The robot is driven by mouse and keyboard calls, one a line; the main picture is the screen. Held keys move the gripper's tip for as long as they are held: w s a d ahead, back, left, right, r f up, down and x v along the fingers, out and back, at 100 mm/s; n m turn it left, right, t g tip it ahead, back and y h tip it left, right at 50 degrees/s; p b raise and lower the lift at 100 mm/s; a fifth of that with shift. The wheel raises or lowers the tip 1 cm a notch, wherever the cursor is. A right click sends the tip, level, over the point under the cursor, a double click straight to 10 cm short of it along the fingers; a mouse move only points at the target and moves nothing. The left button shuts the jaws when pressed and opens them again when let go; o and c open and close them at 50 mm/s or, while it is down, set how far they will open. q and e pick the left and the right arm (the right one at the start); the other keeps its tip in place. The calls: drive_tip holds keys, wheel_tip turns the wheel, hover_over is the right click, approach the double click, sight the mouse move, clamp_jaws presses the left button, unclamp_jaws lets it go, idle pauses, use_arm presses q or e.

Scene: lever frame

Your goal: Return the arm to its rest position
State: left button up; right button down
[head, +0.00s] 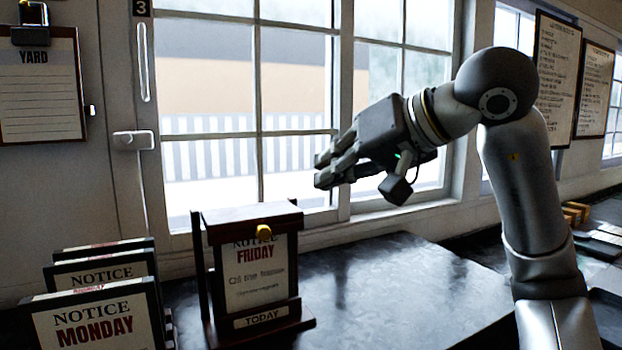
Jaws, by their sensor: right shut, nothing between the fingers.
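My right gripper (325,170) is raised above the dark counter in front of the window, with its fingers pointing left. It is shut and holds nothing. My right arm comes up from the lower right and bends at a dark round joint. Below and left of the gripper stands a dark wooden frame (300,313) with a TODAY plate. A card reading NOTICE FRIDAY (257,272) is in it. The gripper is apart from the frame. My left gripper is not in view.
Several notice cards stand at the lower left, the front one reading NOTICE MONDAY (95,325). A YARD clipboard (40,90) hangs on the left wall. The counter (400,275) is bare right of the frame. The window (230,130) is behind the gripper. Small boxes (575,213) lie far right.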

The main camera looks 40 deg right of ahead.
drive_tip(key=shift+s+d+r, duration=0.1)
drive_tip(key=shift+s+d, duration=0.15)
drive_tip(key=shift+s, duration=0.05)
